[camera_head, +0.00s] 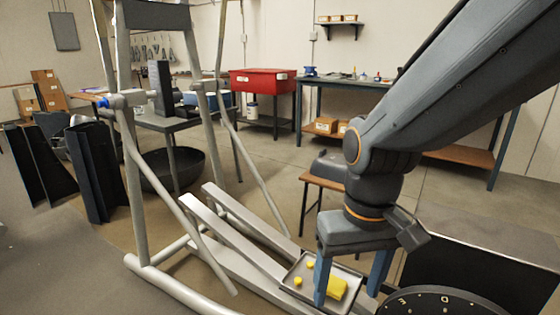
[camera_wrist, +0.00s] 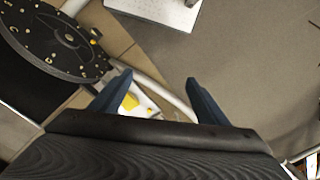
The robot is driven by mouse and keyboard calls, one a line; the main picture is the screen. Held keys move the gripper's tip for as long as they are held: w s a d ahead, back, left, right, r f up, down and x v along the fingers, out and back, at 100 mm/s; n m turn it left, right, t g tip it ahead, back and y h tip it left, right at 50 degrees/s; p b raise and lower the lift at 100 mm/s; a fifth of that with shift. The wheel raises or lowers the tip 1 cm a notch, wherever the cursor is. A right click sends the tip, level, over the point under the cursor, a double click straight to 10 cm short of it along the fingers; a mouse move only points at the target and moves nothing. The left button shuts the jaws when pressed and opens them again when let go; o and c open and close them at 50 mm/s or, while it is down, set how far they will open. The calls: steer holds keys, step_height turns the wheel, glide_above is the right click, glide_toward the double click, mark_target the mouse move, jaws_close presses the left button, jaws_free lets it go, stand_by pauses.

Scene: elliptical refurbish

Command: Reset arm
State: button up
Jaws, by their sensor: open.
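My gripper (camera_head: 350,281) reaches down from the right in the head view, with its two blue fingers spread apart. It is open, and nothing shows between its fingers in the wrist view (camera_wrist: 160,88). Behind and below the fingers is a small grey tray (camera_head: 297,262) with a yellow block (camera_head: 337,288) and small yellow pieces (camera_head: 298,281) on it. Part of the tray is hidden behind my fingers. In the wrist view, a yellow thing (camera_wrist: 129,102) on a pale surface shows beside the left finger.
A grey elliptical frame (camera_head: 135,190) stands at the left, its rails running under the tray. A black numbered disc (camera_head: 440,304) is close by at lower right. A small stool (camera_head: 322,180), red cabinet (camera_head: 262,80) and workbench (camera_head: 345,84) stand behind. Open floor (camera_head: 50,265) lies at lower left.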

steer(key=d+r+m+p, duration=0.1)
steer(key=d+r+p, duration=0.5)
steer(key=p, duration=0.7)
steer(key=shift+s+d+r+m+h, duration=0.15)
steer(key=shift+s+r+m+h, duration=0.1)
steer(key=shift+r+m+h, duration=0.1)
